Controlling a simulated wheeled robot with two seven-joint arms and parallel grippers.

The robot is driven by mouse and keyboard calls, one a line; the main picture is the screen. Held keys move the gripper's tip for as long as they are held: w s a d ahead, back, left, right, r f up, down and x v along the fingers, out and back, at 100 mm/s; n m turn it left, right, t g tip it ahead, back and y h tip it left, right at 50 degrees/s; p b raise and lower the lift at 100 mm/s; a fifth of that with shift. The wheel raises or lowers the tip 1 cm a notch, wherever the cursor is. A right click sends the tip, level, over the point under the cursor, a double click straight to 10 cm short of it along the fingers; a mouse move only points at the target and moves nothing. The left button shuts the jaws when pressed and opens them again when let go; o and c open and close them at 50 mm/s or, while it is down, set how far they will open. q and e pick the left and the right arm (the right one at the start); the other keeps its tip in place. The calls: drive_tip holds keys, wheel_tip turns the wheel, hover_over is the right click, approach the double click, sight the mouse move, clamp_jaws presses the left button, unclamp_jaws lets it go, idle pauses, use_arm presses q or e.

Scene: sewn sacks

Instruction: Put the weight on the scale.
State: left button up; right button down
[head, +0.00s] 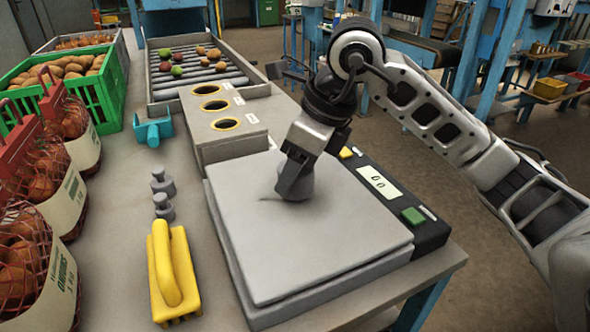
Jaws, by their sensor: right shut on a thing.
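The scale (330,245) is a wide grey platform with a black side panel, a small display (379,182) and a green button. My right gripper (293,185) points down over the back middle of the platform and is shut on a grey weight (298,187). The weight's lower part shows below the fingers and looks to be at the platform surface; I cannot tell whether it bears on it. Two other grey weights, one behind (162,182) and one in front (163,206), stand on the table left of the scale. My left gripper is not in view.
A yellow handled tool (172,275) lies left of the scale. A teal scoop (153,130) is farther back. Netted onion sacks (45,180) and a green potato crate (108,90) line the left. A grey box with round holes (222,112) stands behind the scale, before a roller tray (160,98).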

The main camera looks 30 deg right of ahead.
drive_tip(key=shift+f, duration=0.45)
drive_tip(key=shift+f, duration=0.15)
drive_tip(key=c, duration=0.6)
unclamp_jaws()
drive_tip(key=shift+f, duration=0.1)
drive_tip(key=shift+r, duration=0.25)
drive_tip(key=v, duration=1.1)
drive_tip(key=shift+s+r, duration=0.25)
drive_tip(key=shift+r, duration=0.1)
drive_tip(key=shift+d, duration=0.1)
